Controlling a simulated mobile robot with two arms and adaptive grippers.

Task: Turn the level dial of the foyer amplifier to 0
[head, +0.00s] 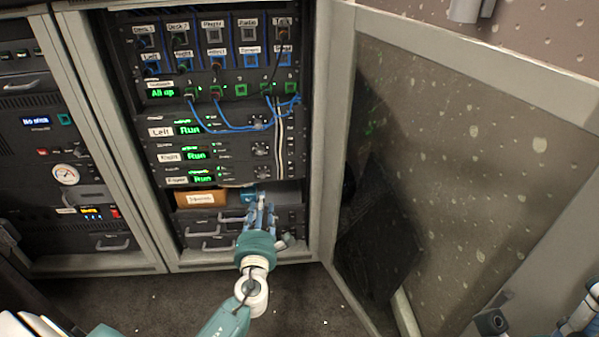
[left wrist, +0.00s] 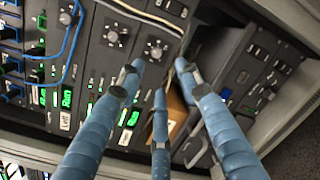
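The foyer amplifier (head: 225,178) is the lowest of three dark units with green "Run" displays in the open rack. Its round level dial (head: 262,172) is at the right of its front. In the left wrist view the dial (left wrist: 156,50) shows beyond the fingertips; its exact setting is too small to read. My left gripper (head: 262,203) is just below the dial in the head view. Its blue fingers (left wrist: 155,85) are spread, with nothing between them and apart from the dial. Blue finger parts of my right gripper (head: 583,312) show at the lower right, mostly cut off.
The left and right amplifiers, with similar dials (head: 260,149), are directly above. Blue cables (head: 225,129) and white cables (head: 279,140) hang across the rack. A cardboard box (head: 200,198) sits below. The open door (head: 450,150) stands at the right.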

